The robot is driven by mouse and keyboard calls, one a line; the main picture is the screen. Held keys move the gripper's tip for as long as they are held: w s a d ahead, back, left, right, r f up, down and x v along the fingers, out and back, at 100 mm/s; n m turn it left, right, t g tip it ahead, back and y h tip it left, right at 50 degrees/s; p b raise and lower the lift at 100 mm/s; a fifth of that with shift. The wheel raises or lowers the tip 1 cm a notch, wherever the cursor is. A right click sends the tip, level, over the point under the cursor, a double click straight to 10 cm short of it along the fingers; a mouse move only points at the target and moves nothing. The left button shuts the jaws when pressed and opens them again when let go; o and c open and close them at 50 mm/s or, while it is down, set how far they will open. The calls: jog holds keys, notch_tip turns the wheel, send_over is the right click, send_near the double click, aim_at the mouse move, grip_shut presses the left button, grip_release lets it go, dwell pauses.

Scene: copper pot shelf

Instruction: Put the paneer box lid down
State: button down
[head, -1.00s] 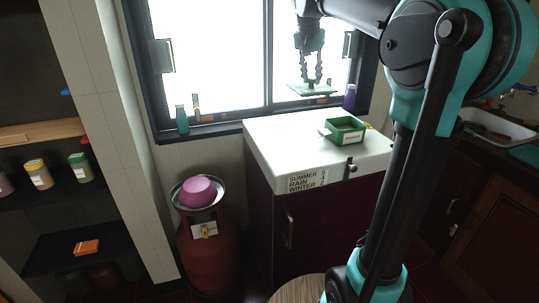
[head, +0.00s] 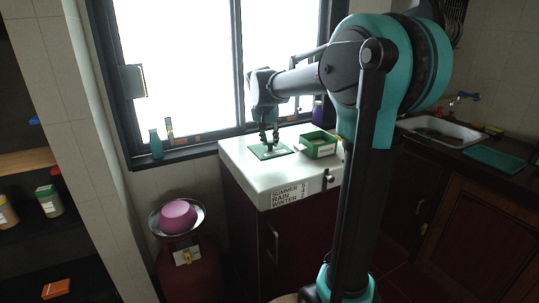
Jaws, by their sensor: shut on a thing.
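The paneer box lid (head: 259,154) is a flat green square. It lies flat at or just above the white top of the cabinet, to the left of the box; I cannot tell if it fully touches. My gripper (head: 269,143) points down over the lid and is shut on it at its middle. The open green paneer box (head: 320,150) with a pale label stands on the white top (head: 240,165), right of the lid and apart from it.
A window with a dark sill (head: 180,158) is behind the cabinet. The sill holds a teal bottle (head: 156,145) and small items. A red gas cylinder (head: 190,275) with a steel plate and pink bowl (head: 178,216) stands at left. A sink (head: 435,130) is at right.

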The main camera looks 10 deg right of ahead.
aim_at(269, 150)
jog(key=shift+f, duration=3)
jog(key=shift+f, duration=0.15)
jog(key=c, duration=1.3)
grip_release()
jog(key=shift+o, duration=0.2)
jog(key=v, duration=1.2)
jog(key=shift+r, duration=0.2)
